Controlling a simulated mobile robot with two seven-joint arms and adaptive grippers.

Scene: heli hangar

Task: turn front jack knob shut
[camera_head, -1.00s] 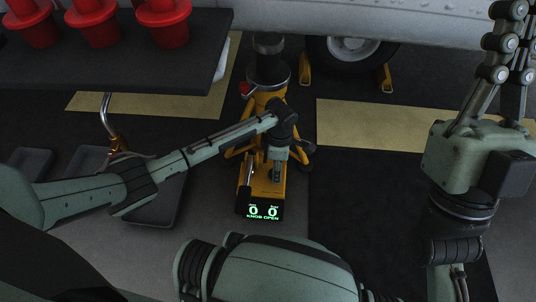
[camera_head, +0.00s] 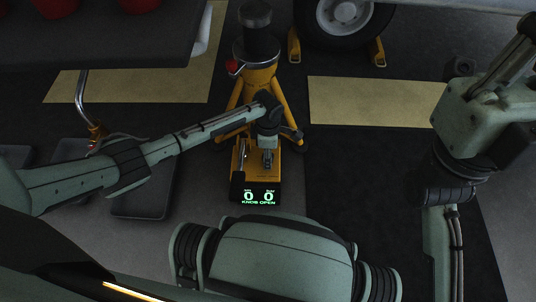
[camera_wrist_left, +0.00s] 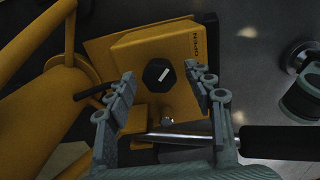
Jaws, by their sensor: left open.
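The yellow front jack (camera_head: 259,80) stands on the floor, with its base and a lit display (camera_head: 259,196) toward me. The display reads 0, 0 and "KNOB OPEN". In the left wrist view the black knob (camera_wrist_left: 158,73), with a white mark, sits on the yellow base housing (camera_wrist_left: 130,48). My left gripper (camera_wrist_left: 160,77) is open, with its fingers on either side of the knob; I cannot tell whether they touch it. In the head view my left gripper (camera_head: 268,157) is over the jack base and hides the knob.
A dark table (camera_head: 120,45) with red items is at the upper left. Grey trays (camera_head: 145,197) lie on the floor at left. An aircraft wheel (camera_head: 345,14) with yellow chocks is behind the jack. A metal rod with a black handle (camera_wrist_left: 275,141) lies beside the knob.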

